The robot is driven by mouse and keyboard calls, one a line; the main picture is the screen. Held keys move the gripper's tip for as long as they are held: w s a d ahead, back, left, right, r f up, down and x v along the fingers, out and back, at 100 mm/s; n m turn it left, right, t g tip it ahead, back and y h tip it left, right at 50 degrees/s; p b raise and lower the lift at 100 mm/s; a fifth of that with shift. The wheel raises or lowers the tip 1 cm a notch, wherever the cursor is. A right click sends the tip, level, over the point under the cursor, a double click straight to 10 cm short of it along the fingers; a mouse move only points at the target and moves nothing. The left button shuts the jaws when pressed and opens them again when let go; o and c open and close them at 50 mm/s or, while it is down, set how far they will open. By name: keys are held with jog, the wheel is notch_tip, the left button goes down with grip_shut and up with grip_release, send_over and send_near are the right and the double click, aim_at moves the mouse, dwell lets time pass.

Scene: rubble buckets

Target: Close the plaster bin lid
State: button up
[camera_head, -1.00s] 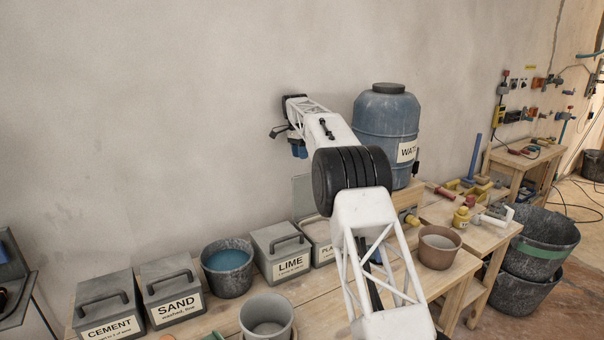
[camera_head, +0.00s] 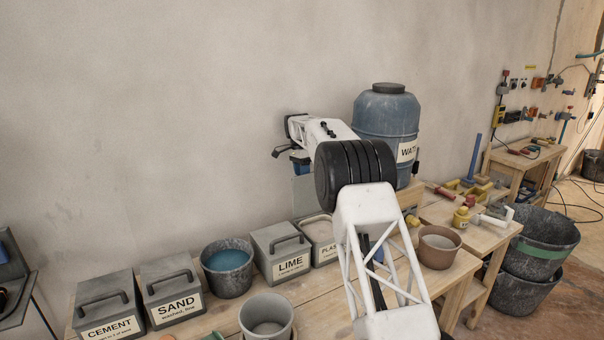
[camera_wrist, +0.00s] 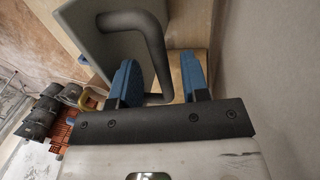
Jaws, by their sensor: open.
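The plaster bin (camera_head: 325,253) stands on the bench to the right of the lime bin, partly hidden by my arm. Its grey lid (camera_head: 303,192) is open and stands upright at the back of the bin. In the wrist view, the lid (camera_wrist: 110,40) fills the upper left, with its dark bar handle (camera_wrist: 150,45) toward me. My gripper (camera_wrist: 162,80) is open, its blue fingers on either side of the handle's lower part in the picture; contact cannot be told. In the head view, my gripper (camera_head: 301,165) is at the lid's upper edge.
The lime bin (camera_head: 281,252), a bucket of blue liquid (camera_head: 227,269), the sand bin (camera_head: 172,290) and the cement bin (camera_head: 106,305) stand to the left. A blue water barrel (camera_head: 385,128) stands behind my arm. An empty grey bucket (camera_head: 267,318) is in front.

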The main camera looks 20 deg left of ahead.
jog(key=shift+f, duration=0.2)
jog(key=shift+c, duration=0.4)
grip_shut()
